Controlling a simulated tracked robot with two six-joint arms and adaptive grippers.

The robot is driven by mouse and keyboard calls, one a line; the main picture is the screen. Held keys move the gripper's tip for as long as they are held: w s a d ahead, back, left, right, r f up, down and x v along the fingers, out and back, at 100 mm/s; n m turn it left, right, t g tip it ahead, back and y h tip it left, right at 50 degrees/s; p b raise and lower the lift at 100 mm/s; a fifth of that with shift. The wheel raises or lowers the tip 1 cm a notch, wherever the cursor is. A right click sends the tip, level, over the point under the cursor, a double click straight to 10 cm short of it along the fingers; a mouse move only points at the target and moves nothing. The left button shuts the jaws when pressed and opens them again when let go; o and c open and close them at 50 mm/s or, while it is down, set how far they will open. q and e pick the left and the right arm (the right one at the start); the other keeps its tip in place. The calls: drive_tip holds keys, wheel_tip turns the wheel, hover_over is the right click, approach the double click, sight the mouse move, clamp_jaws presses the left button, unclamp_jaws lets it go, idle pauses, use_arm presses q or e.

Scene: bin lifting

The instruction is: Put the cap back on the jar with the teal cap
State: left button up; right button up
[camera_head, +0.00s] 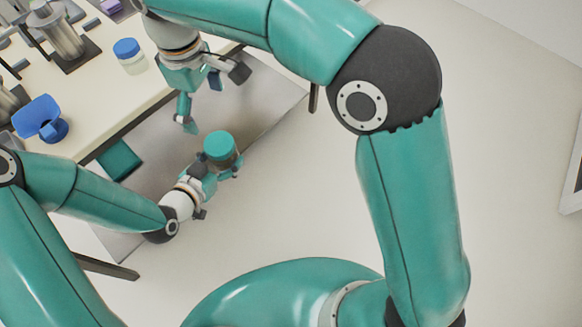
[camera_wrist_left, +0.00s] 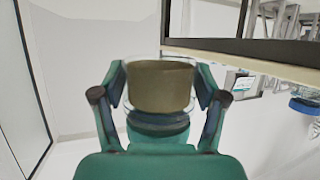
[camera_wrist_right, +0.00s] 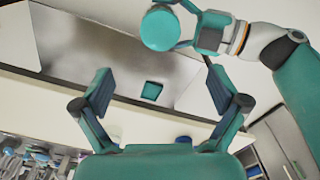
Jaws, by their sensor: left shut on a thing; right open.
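The jar shows in the left wrist view (camera_wrist_left: 160,88) as clear glass with tan contents, between both fingers of my left gripper (camera_head: 220,167). My left gripper is shut on it and holds it beyond the table's edge. The teal cap (camera_head: 219,146) sits at the jar's top and hides most of the jar in the head view. The cap also shows in the right wrist view (camera_wrist_right: 160,28). I cannot tell whether it is tightened. My right gripper (camera_head: 205,102) is open and empty, with fingers spread, apart from the cap and up from it in the head view.
A cream table (camera_head: 95,98) fills the upper left. On it are a jar with a blue cap (camera_head: 129,55), a blue object (camera_head: 42,118) and metal equipment (camera_head: 62,40). A teal square (camera_head: 120,158) lies on a grey surface (camera_head: 160,158). Pale floor to the right is clear.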

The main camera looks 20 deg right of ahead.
drive_tip(key=w+d+f+m+t+y, duration=0.25)
drive_tip(key=w+f+y, duration=0.25)
drive_tip(key=w+f, duration=0.4)
drive_tip(key=s+d+f+m+t, duration=0.1)
drive_tip(key=d+f+m+t, duration=0.1)
drive_tip(key=d+f, duration=0.55)
drive_tip(key=s+d+f+m+g+h, duration=0.1)
drive_tip(key=s+d+f+m, duration=0.1)
drive_tip(key=s+f, duration=0.5)
drive_tip(key=s+d+f+m+g, duration=0.1)
drive_tip(key=s+d+f+m, duration=0.15)
drive_tip(key=s+f, duration=0.45)
drive_tip(key=s+d+f+m+g, duration=0.1)
drive_tip(key=s+f+m, duration=0.3)
drive_tip(key=s, duration=0.8)
wheel_tip(320, 180, down, 2)
drive_tip(key=shift+d+f+g, duration=0.1)
drive_tip(key=shift+d+g, duration=0.2)
drive_tip(key=shift+g, duration=0.15)
